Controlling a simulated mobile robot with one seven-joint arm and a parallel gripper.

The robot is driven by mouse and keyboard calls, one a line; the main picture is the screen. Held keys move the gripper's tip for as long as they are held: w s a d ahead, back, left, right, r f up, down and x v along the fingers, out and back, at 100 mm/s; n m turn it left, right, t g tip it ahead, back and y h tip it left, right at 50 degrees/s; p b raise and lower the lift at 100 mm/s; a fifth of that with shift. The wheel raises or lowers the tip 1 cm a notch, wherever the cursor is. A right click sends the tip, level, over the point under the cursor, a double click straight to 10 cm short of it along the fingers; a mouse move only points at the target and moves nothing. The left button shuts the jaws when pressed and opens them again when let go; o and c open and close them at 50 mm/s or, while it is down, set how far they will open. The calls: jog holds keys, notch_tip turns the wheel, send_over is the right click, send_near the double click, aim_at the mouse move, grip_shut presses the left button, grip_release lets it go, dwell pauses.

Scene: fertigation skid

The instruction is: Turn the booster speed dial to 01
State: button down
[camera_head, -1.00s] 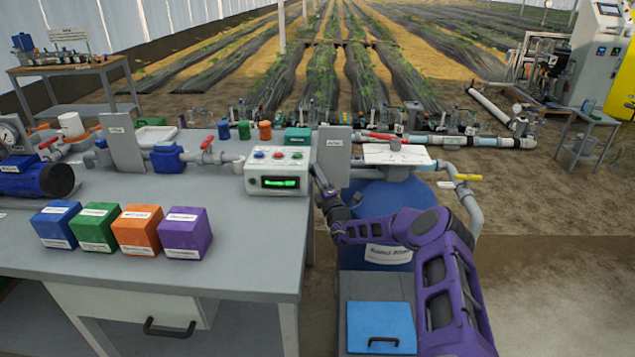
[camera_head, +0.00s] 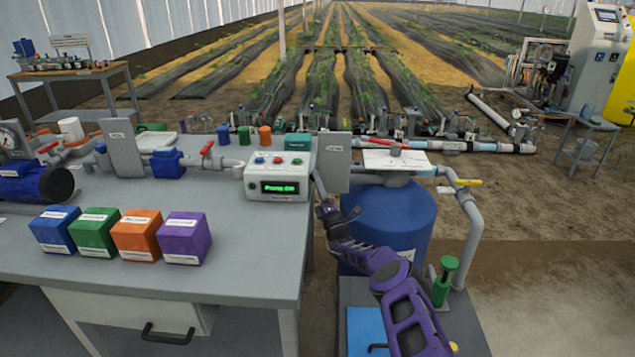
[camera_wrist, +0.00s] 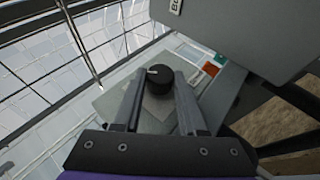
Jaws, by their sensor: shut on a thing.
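The dial (camera_wrist: 156,82) is a round black knob with a white pointer mark, on a light grey surface in the wrist view. My gripper (camera_wrist: 160,76) has one finger on each side of it and is shut on it. The pointer lies toward the upper left of the knob. No scale or number is readable around it. In the head view my gripper (camera_head: 318,180) is at the right side of the pale control box (camera_head: 258,193), and the dial is hidden there. The box has coloured buttons on top and a lit green display (camera_head: 281,187) whose text I cannot read surely.
A grey upright plate (camera_head: 334,160) stands close to the right of my gripper. A blue tank (camera_head: 400,225) and a green-handled part (camera_head: 444,282) stand near my arm. Blue, green, orange and purple (camera_head: 184,238) boxes sit on the grey bench (camera_head: 235,265).

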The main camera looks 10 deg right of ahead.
dwell(0.4)
jog(key=shift+c, duration=2.3)
grip_release()
jog(key=shift+y, duration=0.3)
jog(key=p+v, duration=0.2)
jog(key=v, duration=1.5)
jog(key=shift+s+p, duration=0.15)
jog(key=shift+p, duration=0.15)
